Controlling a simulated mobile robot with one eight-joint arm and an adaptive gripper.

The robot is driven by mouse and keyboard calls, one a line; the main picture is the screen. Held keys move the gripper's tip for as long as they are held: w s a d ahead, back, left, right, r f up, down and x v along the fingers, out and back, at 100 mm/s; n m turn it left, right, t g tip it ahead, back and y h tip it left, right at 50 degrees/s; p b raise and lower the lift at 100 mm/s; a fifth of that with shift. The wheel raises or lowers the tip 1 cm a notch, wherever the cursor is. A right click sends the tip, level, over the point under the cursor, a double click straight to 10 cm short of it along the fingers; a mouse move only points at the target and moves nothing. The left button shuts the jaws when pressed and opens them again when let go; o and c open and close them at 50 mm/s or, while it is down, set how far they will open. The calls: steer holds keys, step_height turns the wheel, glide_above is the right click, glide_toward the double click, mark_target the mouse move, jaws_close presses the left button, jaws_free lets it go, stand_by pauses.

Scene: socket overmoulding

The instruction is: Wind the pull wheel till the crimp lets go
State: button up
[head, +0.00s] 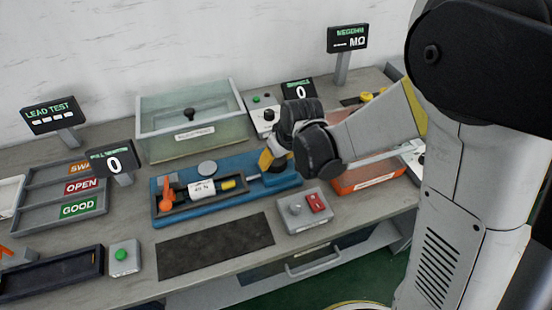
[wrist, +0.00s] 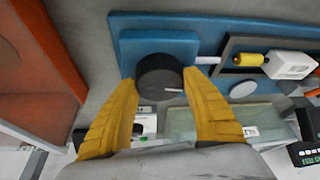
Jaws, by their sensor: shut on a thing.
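The pull wheel (wrist: 158,76) is a dark round knob at one end of the blue pull tester (wrist: 268,18). My gripper (wrist: 162,82) is shut on it, a yellow finger on each side. In the head view my gripper (head: 272,160) is at the right end of the tester (head: 222,206) and hides most of the wheel. In the tester's dark tray lie a yellow crimp piece (head: 228,184), a white labelled block (head: 201,189) and an orange lever (head: 167,195). The yellow piece also shows in the wrist view (wrist: 248,60). The pull display (head: 114,162) reads 0.
A grey box with a red switch (head: 317,202) stands in front, near my gripper. An orange tray (head: 367,178) is to the right. A dark mat (head: 215,246) lies bare in front.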

stand_by(0.4)
steer(key=o, duration=1.2)
steer(key=v, duration=1.2)
steer(key=s+d+r+m+t, duration=0.1)
steer(key=s+d+m, duration=0.1)
steer(key=s+d, duration=0.2)
steer(key=s+d+r+m+t+h, duration=0.1)
steer(key=s+d+r+m, duration=0.1)
steer(key=s+d, duration=0.2)
steer(key=s+d+r+m+t+h, duration=0.1)
steer(key=s+d+r, duration=0.1)
steer(key=s+d, duration=0.3)
steer(key=shift+s+d+r+m, duration=0.15)
steer(key=shift+s+r+m, duration=0.1)
steer(key=shift+s+m, duration=0.15)
